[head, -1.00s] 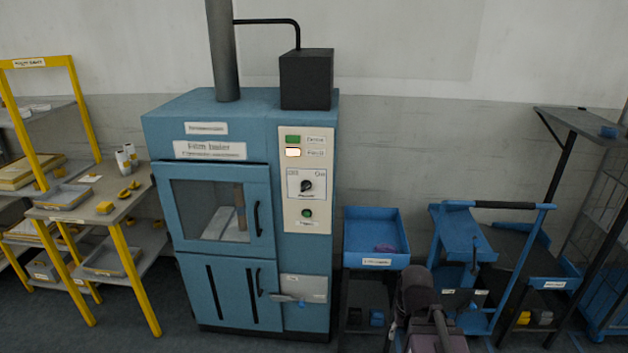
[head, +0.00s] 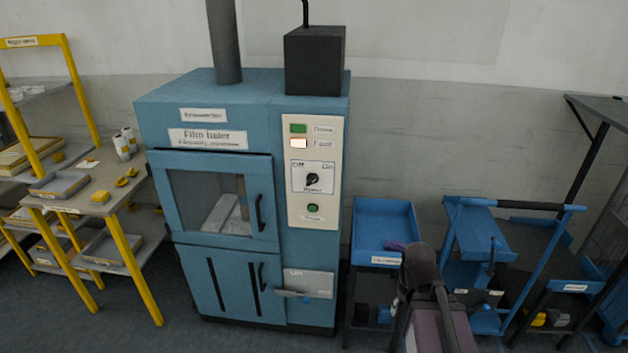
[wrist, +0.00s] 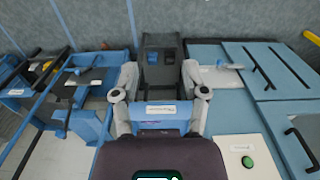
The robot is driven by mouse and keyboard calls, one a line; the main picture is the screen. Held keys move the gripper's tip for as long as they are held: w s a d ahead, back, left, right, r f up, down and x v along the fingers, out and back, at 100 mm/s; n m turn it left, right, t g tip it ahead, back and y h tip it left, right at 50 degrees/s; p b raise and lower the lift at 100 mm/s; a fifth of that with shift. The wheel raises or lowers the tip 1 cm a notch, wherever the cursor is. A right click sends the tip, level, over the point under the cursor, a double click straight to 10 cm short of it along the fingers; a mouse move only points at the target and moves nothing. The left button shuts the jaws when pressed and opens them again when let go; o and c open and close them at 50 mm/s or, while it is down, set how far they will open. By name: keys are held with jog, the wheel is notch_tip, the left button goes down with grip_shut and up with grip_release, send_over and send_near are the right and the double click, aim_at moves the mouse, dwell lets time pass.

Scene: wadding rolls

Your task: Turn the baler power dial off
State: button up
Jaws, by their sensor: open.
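The blue film baler (head: 290,240) stands in the middle of the head view. Its cream control panel (head: 332,205) is on the right of the front. The black power dial (head: 312,180) sits on a white plate between small labels; its mark seems to point up and right, but it is small. The dial is outside the wrist view, where the panel (wrist: 225,150) shows only its lower end. My gripper (wrist: 160,78) is open and empty, its fingers spread above the blue tray beside the baler. In the head view my arm stands right of and below the panel, apart from it.
A green button (head: 313,208) is below the dial; a lit lamp (head: 298,143) is above it. A blue tray (head: 385,225) on a stand is right of the baler, then a blue cart (head: 470,245). A yellow-framed bench (head: 100,205) stands left. The wall behind is clear.

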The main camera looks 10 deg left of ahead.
jog(key=shift+a, duration=0.2)
jog(key=o, duration=0.6)
jog(key=shift+w+a, duration=0.1)
jog(key=w+a+r+n+t+h+b, duration=0.1)
jog(key=w+a+t+h+b, duration=0.15)
jog(key=w, duration=0.45)
jog(key=w+a+r+t+h+b, duration=0.1)
jog(key=w+a+r+t+h, duration=0.1)
jog(key=w+t, duration=0.35)
jog(key=w+a+r+n+t+h+b, duration=0.1)
jog(key=w+a+t+h, duration=0.1)
jog(key=w, duration=0.6)
jog(key=w+a+r+n+t+y+b, duration=0.1)
jog(key=w+a+r+n+t+y, duration=0.1)
jog(key=a, duration=0.5)
jog(key=w+a+r+n+t+y+b, duration=0.1)
jog(key=w+a+r+n+t+y, duration=0.1)
jog(key=a, duration=0.5)
jog(key=w+a+r+n+t+y+b, duration=0.1)
jog(key=w+a+r+n+t+y, duration=0.1)
jog(key=a, duration=0.6)
jog(key=shift+w+r+n+t, duration=0.3)
jog(key=shift+r+n+t, duration=0.15)
jog(key=shift+t, duration=0.55)
jog(key=shift+w, duration=0.1)
